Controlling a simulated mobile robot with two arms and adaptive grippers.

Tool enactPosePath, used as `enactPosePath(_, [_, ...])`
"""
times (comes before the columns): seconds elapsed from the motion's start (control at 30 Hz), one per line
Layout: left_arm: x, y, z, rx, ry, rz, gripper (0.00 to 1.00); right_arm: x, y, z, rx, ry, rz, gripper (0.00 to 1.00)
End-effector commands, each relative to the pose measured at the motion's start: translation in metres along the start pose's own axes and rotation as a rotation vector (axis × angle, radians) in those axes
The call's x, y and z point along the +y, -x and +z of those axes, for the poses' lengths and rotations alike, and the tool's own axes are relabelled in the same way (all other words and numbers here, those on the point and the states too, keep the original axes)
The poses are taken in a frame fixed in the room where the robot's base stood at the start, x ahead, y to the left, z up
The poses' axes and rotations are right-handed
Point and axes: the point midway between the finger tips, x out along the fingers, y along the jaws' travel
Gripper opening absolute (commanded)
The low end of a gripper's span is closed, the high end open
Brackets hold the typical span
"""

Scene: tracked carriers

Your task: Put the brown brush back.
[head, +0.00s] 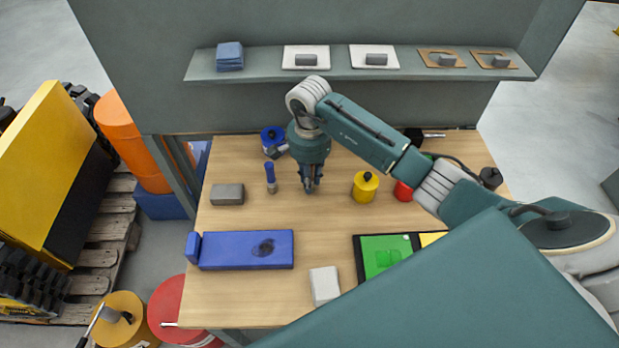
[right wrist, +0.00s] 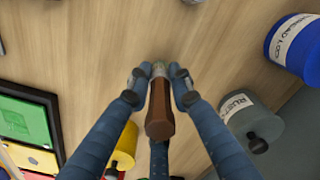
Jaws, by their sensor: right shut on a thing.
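My right gripper (head: 310,187) is over the middle of the wooden table. In the right wrist view its fingers (right wrist: 158,88) are shut on the brown brush (right wrist: 160,112). The brown handle points toward the camera, and the brush's far end points down at the table. I cannot tell whether it touches the wood. In the head view the brush is not clearly visible at the gripper. A blue brush (head: 270,177) stands upright on the table, left of the gripper. My left gripper is not in view.
A yellow can (head: 365,187) and a red can (head: 403,192) stand right of the gripper, a blue can (head: 272,139) behind left. A grey can (right wrist: 250,118) shows in the wrist view. Mid-table is clear.

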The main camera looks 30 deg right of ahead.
Motion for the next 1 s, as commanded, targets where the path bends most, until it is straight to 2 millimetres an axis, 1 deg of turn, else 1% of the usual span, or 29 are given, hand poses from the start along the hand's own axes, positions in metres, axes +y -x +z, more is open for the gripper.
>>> enactPosePath(0.03, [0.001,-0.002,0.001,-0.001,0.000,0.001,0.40,0.000,-0.001,-0.001,0.001,-0.001,0.000,0.24])
enactPosePath(0.07, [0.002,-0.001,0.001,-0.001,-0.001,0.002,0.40,0.000,-0.001,0.000,0.001,-0.001,0.000,0.30])
enactPosePath(0.1, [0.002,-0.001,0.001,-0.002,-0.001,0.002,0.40,0.000,-0.001,0.000,0.000,-0.001,0.000,0.38])
enactPosePath(0.37, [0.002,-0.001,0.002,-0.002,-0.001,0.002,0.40,0.000,0.000,0.000,0.000,0.000,0.000,0.39])
enactPosePath(0.47, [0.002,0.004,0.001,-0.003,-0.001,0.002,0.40,0.000,0.004,0.001,-0.001,0.000,0.000,0.39])
enactPosePath(0.53, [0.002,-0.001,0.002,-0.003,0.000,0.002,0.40,-0.001,0.008,-0.001,0.001,0.000,-0.004,0.39])
enactPosePath(0.67, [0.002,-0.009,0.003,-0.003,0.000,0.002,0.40,-0.002,0.030,-0.002,0.004,0.000,-0.006,0.39])
enactPosePath(0.9, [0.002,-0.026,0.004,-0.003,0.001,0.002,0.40,-0.002,0.082,-0.001,0.004,0.001,-0.006,0.39])
enactPosePath(1.0, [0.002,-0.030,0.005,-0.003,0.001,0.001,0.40,-0.001,0.100,-0.001,0.003,0.000,-0.004,0.39])
